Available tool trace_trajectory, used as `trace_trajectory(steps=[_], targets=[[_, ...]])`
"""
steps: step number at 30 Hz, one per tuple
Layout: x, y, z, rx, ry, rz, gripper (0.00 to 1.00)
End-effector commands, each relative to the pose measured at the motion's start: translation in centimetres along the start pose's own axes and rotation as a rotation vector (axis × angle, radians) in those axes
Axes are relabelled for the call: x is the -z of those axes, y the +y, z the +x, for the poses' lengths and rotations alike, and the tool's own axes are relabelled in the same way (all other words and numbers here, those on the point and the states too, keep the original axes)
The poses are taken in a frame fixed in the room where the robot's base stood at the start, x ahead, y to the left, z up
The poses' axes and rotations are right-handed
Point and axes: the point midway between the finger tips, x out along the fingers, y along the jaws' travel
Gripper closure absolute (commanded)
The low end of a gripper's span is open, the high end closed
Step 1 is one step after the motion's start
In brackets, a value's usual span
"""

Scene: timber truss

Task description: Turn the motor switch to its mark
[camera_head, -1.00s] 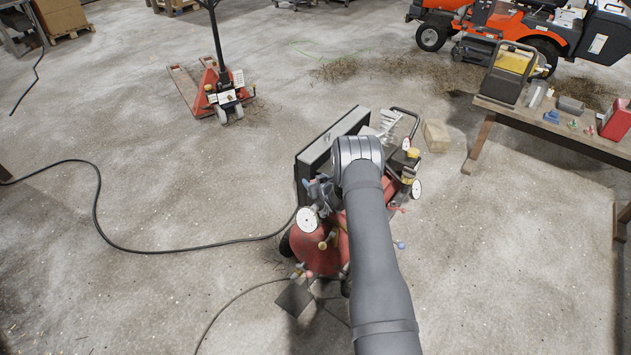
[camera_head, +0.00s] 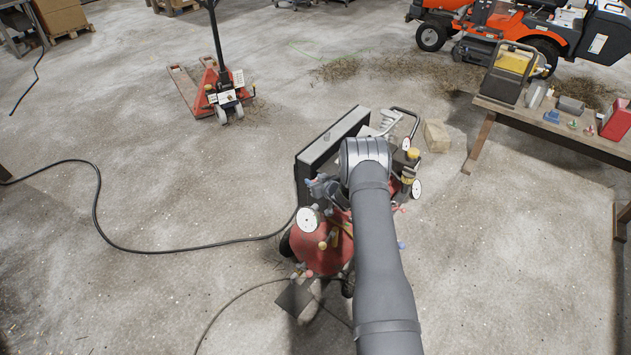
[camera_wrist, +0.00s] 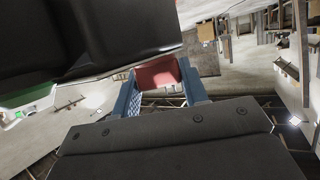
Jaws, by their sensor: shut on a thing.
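In the wrist view my gripper (camera_wrist: 163,93) has two blue fingers closed on a red block-like part (camera_wrist: 157,73), which looks like the motor switch. A large black body (camera_wrist: 85,40) fills the upper left of that view, close to the red part. In the head view the red compressor (camera_head: 308,246) stands on the floor with white dials, and a dark box (camera_head: 322,150) with a grey top rises behind it. My gripper (camera_head: 322,188) shows there as a small bluish shape beside the box. The switch and its mark are hidden in the head view.
A wooden bench (camera_head: 560,128) with tools stands at the right. An orange mower (camera_head: 500,25) is behind it and a red pallet jack (camera_head: 222,95) at the upper left. A black hose (camera_head: 170,250) lies across the floor at left. Open floor surrounds the compressor.

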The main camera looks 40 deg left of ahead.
Motion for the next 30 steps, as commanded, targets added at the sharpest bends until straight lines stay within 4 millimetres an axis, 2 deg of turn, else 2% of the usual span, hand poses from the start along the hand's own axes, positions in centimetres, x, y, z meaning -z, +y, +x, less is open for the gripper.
trace_trajectory(steps=[18, 30], targets=[[0.08, 0.07, 0.03, 0.313, 0.002, -0.13, 0.83], [0.12, 0.02, 0.02, 0.386, 0.002, -0.16, 0.83]])
